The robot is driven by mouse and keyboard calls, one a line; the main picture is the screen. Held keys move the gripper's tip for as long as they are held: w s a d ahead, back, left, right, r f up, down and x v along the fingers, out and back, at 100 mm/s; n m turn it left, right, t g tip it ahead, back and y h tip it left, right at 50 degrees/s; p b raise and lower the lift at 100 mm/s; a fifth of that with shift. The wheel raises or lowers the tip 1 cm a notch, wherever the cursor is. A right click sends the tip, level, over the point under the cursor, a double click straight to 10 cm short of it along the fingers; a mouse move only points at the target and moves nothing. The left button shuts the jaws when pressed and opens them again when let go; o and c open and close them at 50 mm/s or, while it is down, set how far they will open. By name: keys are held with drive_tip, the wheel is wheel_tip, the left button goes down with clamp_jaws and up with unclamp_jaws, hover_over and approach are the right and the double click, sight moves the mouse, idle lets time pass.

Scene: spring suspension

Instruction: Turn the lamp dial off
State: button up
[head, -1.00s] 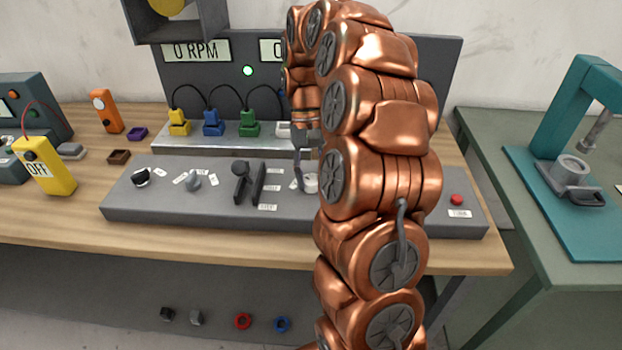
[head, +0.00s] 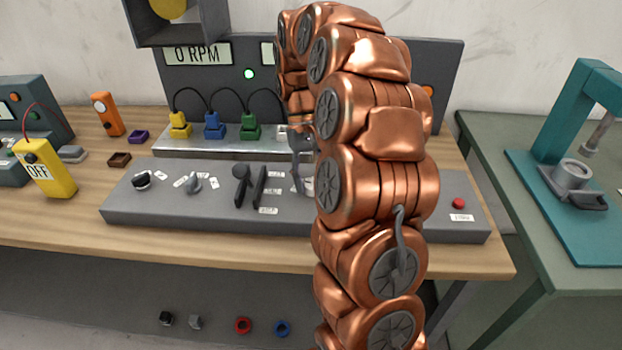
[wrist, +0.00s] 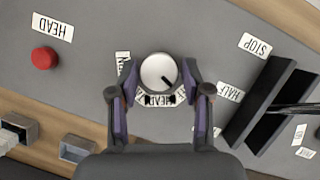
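A white round dial (wrist: 158,72) with a dark pointer line toward its lower right sits on the grey control panel (head: 340,225). My gripper (wrist: 159,76) is open over it in the wrist view, one finger on each side, with a narrow gap visible beside the dial. I cannot tell whether the fingertips reach down to its sides. White labels around the dial are partly hidden by the dial and fingers. In the head view my gripper (head: 301,172) is at the dial, which my arm mostly hides.
Yellow, blue and green plugs (head: 213,126) stand behind. A yellow box marked OFF (head: 45,168) is at left.

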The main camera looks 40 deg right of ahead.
drive_tip(key=shift+o, duration=0.8)
